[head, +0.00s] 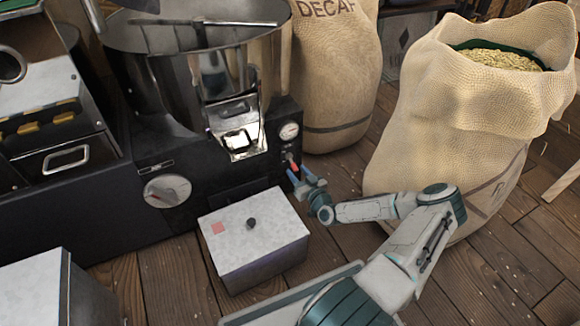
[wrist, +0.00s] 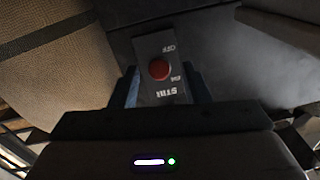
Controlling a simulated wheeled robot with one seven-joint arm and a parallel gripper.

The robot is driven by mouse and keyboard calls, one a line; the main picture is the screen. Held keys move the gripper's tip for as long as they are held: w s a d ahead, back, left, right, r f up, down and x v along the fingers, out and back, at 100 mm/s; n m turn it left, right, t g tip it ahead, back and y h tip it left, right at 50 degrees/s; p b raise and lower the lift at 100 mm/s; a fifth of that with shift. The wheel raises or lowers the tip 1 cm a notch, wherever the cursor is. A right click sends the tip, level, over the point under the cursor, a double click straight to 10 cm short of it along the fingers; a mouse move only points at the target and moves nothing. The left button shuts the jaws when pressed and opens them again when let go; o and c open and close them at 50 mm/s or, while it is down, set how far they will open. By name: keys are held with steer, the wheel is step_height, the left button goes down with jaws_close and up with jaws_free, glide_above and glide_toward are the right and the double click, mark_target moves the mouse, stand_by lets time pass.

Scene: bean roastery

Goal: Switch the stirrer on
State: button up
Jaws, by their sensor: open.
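The stirrer switch is a small dark plate (wrist: 163,88) with a red-tipped lever (wrist: 158,69) and upside-down lettering that reads STIR. In the head view the red lever (head: 291,162) shows on the front of the black roaster, below a round gauge. My gripper (head: 301,176) is right in front of it. In the wrist view my gripper (wrist: 164,88) is open, with one finger on each side of the plate and the red tip between them. Nothing is held. I see the lever nearly end-on, so its position is unclear, as is any contact with the fingers.
The roaster's round steel pan (head: 200,60) and its chute (head: 237,139) stand left of the switch. A grey-topped box (head: 255,235) sits on the floor close below my gripper. A DECAF sack (head: 330,75) and an open bean sack (head: 450,130) stand to the right.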

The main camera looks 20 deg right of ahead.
steer(key=shift+w, duration=0.6)
jaws_close()
